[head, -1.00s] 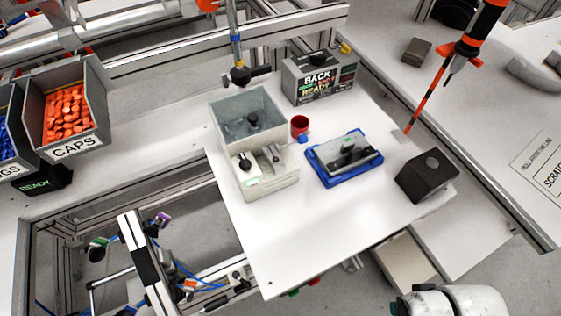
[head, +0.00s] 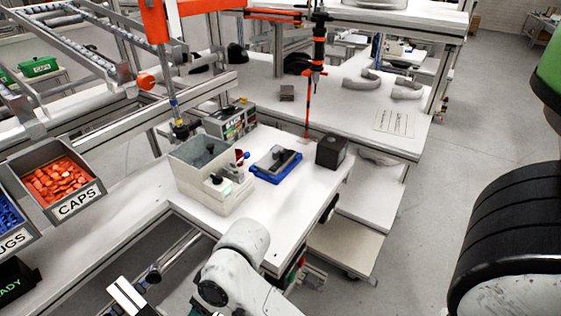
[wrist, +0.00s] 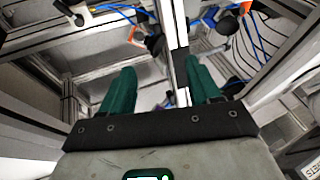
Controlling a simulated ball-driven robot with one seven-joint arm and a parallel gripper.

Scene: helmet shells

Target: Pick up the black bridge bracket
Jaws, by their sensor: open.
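A blue tray (head: 268,178) lies on the white table and bears a grey plate with a small dark piece (head: 277,157) on it. This may be the black bridge bracket, but it is too small to be sure. A grey-and-white bin (head: 190,180) stands to its left, with small black parts in and on it. My gripper (wrist: 160,88) shows in the wrist view with two green fingers apart and nothing held between them. It points at metal rails and cables, not at the tray. In the head view my gripper is out of sight.
A black block (head: 331,152) stands right of the tray. A labelled box (head: 232,121) and a small red cup are behind. A hanging orange-and-black tool (head: 309,95) comes down beyond the tray. A caps bin (head: 62,182) stands left. The table's front part (head: 265,225) is clear.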

